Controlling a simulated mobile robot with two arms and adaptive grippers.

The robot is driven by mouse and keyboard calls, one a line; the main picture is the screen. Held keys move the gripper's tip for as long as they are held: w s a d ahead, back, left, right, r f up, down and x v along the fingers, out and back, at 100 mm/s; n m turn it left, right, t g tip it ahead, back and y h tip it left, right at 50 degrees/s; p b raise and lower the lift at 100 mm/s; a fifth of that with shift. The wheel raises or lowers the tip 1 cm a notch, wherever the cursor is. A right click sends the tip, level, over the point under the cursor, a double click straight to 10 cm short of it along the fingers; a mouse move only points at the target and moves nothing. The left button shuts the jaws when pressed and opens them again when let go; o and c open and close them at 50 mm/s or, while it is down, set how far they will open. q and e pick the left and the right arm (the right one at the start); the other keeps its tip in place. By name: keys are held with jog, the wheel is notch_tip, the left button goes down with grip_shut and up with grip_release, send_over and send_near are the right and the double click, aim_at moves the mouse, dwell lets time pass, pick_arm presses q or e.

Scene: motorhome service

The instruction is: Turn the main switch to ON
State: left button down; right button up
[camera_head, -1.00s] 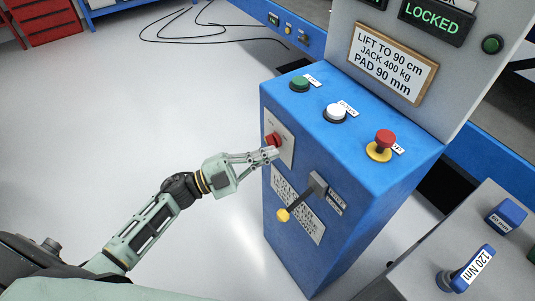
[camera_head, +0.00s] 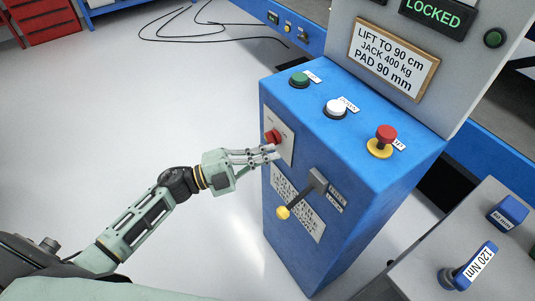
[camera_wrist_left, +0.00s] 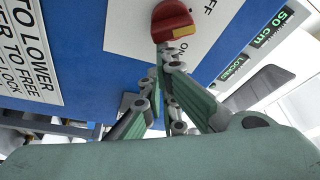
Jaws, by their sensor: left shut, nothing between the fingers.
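The main switch is a red knob (camera_head: 271,137) on a white plate (camera_head: 288,148) on the front face of the blue console. In the left wrist view the red knob (camera_wrist_left: 173,21) has a yellow mark at its lower right, and the plate shows OFF to the upper right and ON below. My left gripper (camera_head: 275,153) is shut and empty, its fingertips just below the knob. In the left wrist view the fingertips (camera_wrist_left: 170,68) lie close under the knob; I cannot tell whether they touch it. My right gripper is not in view.
The blue console (camera_head: 340,232) carries a green button (camera_head: 299,79), a white button (camera_head: 335,106), a red mushroom button (camera_head: 385,137) and a yellow-tipped lever (camera_head: 283,212). A grey bench (camera_head: 430,265) holds blue tools at right.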

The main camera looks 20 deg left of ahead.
pick_arm(q)
jog(key=shift+w+a+f+m+g+y+b, duration=0.35)
jog(key=shift+f+m+y, duration=0.35)
jog(key=shift+m, duration=1.5)
jog(key=shift+w+a+f+m+g+y+b, duration=0.3)
jog(key=shift+f+m+y, duration=0.4)
jog(key=shift+m, duration=1.5)
jog(key=shift+w+a+f+m+g+y+b, duration=0.25)
jog(key=shift+a+f+m+y, duration=0.45)
jog(key=shift+m, duration=1.5)
jog(key=shift+d+f, duration=0.1)
jog(key=shift+d, duration=0.05)
